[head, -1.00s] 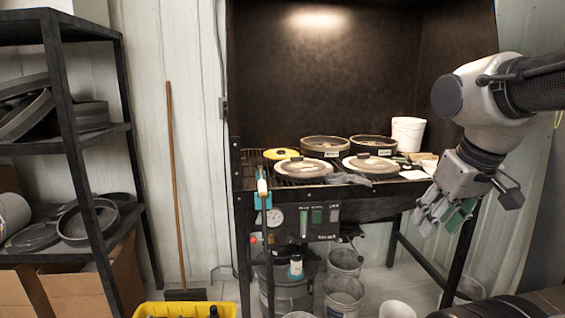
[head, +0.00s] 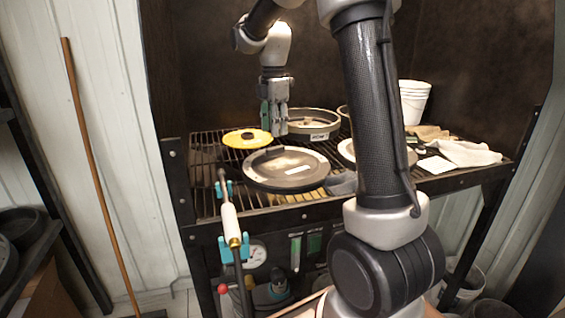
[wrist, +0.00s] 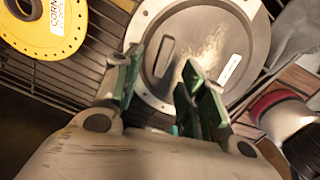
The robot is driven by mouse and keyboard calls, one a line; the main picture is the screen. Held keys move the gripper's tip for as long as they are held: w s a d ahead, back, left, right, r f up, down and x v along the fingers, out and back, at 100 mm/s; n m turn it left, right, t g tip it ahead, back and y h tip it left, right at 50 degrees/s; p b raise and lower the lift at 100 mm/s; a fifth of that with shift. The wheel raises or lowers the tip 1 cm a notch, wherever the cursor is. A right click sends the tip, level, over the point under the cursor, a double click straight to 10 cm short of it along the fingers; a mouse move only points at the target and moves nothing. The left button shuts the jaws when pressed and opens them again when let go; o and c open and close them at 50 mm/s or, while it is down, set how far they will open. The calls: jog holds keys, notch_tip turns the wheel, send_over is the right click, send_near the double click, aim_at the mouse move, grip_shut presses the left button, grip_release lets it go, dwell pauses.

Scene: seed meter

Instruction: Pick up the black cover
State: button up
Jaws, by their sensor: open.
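A round dark cover (head: 286,172) with a pale rim, a black raised handle and a white label lies on the slatted bench. It also shows in the wrist view (wrist: 200,35), beyond the fingers. My gripper (head: 274,125) is above the bench, just behind the cover, pointing down, open and empty. In the wrist view my green-padded fingers (wrist: 162,65) are spread, overlapping the near side of the cover in the picture. The fingers and palm hide part of its near edge. I cannot tell the exact height between fingers and cover.
A yellow disc (head: 247,138) lies left of the cover, close to my gripper. A round container (head: 308,122) stands behind. A white-handled tool (head: 231,222) hangs at the front.

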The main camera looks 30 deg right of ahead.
aim_at(275, 147)
jog(key=f, duration=0.6)
jog(key=shift+s+f, duration=0.25)
jog(key=shift+f, duration=0.05)
grip_shut()
